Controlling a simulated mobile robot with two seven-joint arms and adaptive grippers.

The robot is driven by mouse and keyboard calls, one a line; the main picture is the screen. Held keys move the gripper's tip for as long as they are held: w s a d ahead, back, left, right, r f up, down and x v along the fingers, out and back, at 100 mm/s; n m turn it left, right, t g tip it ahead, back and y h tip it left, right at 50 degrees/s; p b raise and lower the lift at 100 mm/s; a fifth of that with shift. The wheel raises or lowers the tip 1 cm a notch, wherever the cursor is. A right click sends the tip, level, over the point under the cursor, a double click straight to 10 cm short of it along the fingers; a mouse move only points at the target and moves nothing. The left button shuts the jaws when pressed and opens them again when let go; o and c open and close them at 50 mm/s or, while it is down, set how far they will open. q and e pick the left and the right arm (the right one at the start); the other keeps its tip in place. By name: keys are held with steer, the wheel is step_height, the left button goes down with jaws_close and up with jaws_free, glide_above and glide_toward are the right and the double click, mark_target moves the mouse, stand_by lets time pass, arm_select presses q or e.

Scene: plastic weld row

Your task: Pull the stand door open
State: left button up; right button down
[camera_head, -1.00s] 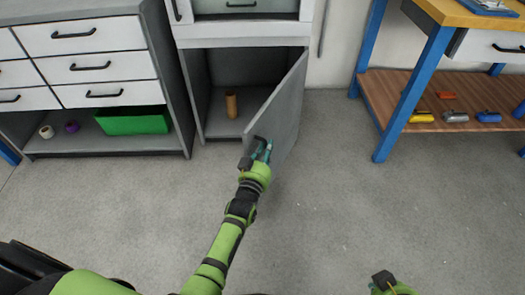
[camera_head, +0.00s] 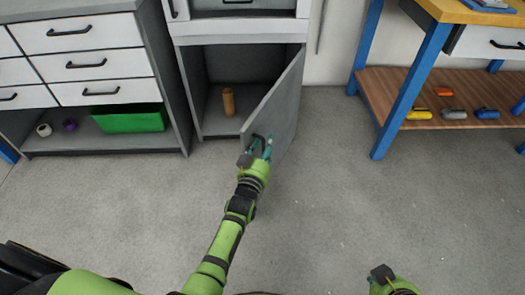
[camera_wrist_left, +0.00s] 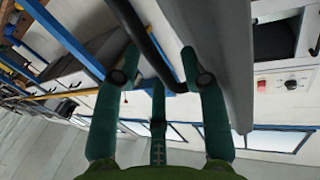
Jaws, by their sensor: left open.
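The stand door (camera_head: 275,118) is a grey panel hinged at the right of the stand's lower compartment (camera_head: 240,65). It stands partly open and swings out toward me. My left gripper (camera_head: 260,148) is at the door's free edge in the head view. In the left wrist view the gripper (camera_wrist_left: 160,75) has its fingers spread, with the black door handle (camera_wrist_left: 147,42) running between them. The grey door (camera_wrist_left: 222,50) also shows there, behind the right finger. Whether the fingers touch the handle is unclear. My right gripper (camera_head: 384,275) is low in the head view, away from the door.
A brown cylinder (camera_head: 228,101) stands inside the compartment. A drawer cabinet (camera_head: 171,95) with a green bin (camera_head: 132,118) is at the left. A blue-legged workbench (camera_head: 411,90) is at the right. The floor (camera_head: 320,190) in front is clear.

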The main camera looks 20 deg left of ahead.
arm_select(q)
steer(key=s, duration=1.1)
steer(key=shift+s, duration=0.4)
